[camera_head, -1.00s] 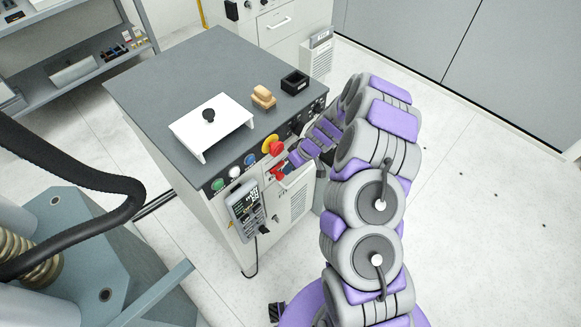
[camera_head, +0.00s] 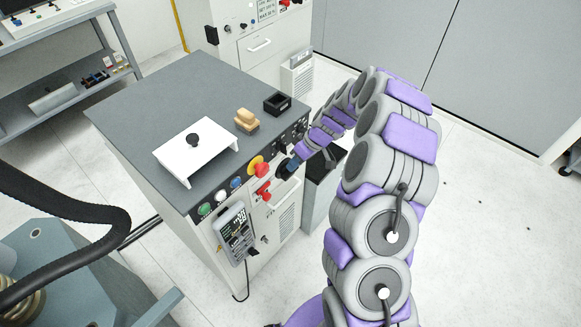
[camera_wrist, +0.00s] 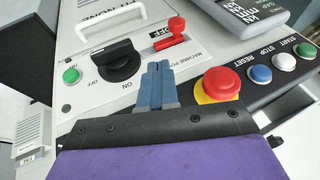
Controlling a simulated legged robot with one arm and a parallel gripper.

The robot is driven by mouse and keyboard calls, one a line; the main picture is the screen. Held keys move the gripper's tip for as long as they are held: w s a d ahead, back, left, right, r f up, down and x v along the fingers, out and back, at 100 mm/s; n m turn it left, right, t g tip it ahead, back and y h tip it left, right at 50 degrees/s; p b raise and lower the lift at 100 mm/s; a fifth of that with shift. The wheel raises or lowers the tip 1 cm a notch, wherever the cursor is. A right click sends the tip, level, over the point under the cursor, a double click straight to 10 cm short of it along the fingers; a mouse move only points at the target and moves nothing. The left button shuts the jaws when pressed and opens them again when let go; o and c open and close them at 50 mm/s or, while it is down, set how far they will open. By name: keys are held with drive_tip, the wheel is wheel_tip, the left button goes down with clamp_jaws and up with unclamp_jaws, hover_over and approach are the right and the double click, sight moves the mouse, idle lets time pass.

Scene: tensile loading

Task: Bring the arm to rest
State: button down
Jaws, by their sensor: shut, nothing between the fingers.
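My arm reaches over the right side of a grey-topped machine cabinet (camera_head: 190,85). My gripper (camera_head: 287,167) is beside the cabinet's front panel in the head view. In the wrist view its blue fingers (camera_wrist: 158,68) are together and hold nothing. They point at the panel between a black rotary knob (camera_wrist: 118,60) on the left and a red emergency stop (camera_wrist: 221,83) with a yellow collar on the right. A red lever (camera_wrist: 177,32) by an OFF label lies beyond the fingertips. Whether the fingers touch the panel is unclear.
A white stand (camera_head: 197,155), a tan block (camera_head: 246,120) and a black open box (camera_head: 277,102) sit on the cabinet top. A handheld controller (camera_head: 236,235) hangs on the front. A black hose (camera_head: 70,225) is at left.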

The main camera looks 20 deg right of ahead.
drive_tip(key=s+a+r+m+g+h, duration=0.1)
drive_tip(key=s+a+r, duration=0.2)
drive_tip(key=s+r, duration=0.45)
drive_tip(key=s+a+r+g, duration=0.1)
drive_tip(key=s+a+r, duration=0.2)
drive_tip(key=s+r, duration=0.45)
drive_tip(key=s+d+r+m+h, duration=0.2)
drive_tip(key=s+r+m, duration=0.1)
drive_tip(key=s, duration=0.9)
drive_tip(key=s+d+r+m+h, duration=0.2)
drive_tip(key=s+d+r+m, duration=0.1)
drive_tip(key=s, duration=1)
drive_tip(key=shift+s+r+g+h, duration=0.15)
drive_tip(key=shift+s+g+h, duration=0.05)
drive_tip(key=shift+g+h, duration=0.2)
drive_tip(key=c, duration=1.9)
unclamp_jaws()
